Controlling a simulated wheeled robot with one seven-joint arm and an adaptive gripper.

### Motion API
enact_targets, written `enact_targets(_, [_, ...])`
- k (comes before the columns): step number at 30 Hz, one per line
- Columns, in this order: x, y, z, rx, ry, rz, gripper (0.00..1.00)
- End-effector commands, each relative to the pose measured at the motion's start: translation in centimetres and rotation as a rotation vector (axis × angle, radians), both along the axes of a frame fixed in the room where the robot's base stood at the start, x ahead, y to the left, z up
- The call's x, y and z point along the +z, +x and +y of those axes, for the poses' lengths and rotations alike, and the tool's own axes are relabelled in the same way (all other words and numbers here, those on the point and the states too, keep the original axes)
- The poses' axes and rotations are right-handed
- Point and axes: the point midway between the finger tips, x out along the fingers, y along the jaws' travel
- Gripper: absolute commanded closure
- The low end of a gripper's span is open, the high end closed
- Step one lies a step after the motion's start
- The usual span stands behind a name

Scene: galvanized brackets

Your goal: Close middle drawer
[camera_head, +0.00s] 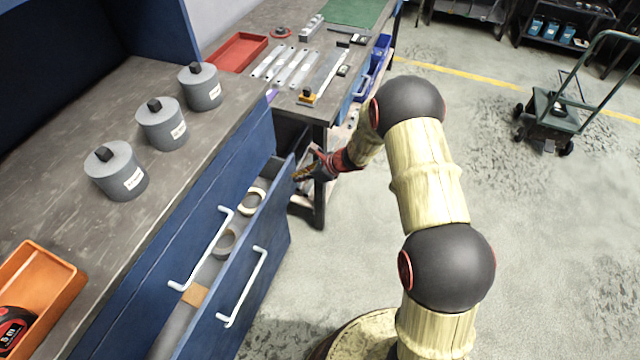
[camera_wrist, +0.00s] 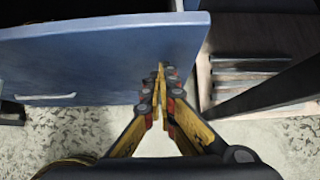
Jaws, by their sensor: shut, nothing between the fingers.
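The open blue drawer (camera_head: 240,290) stands out from the cabinet, its front facing right with a white bar handle (camera_head: 243,287). Inside it lie a pale ring (camera_head: 252,200), a grey roll (camera_head: 225,243) and a tan block (camera_head: 195,295). My gripper (camera_head: 297,175) is at the far end of the drawer front, near its top corner. In the wrist view the shut, empty fingers (camera_wrist: 160,70) overlap the blue front panel (camera_wrist: 90,55) near its right edge. I cannot tell whether they touch it.
The drawer above, with a white handle (camera_head: 205,250), is shut. Grey canisters (camera_head: 162,125) and an orange tray (camera_head: 40,290) stand on the worktop. A second bench (camera_head: 285,30) stands beyond, its leg (camera_head: 319,205) close to my gripper.

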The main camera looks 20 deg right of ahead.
Motion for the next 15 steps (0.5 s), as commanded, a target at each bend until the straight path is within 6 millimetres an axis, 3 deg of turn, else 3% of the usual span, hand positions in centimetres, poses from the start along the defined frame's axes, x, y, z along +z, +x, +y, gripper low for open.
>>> enact_targets(6, [-0.1,2.4,3.5,0.003,0.000,0.000,1.00])
enact_targets(15, [0.0,4.0,5.4,-0.001,0.000,0.001,1.00])
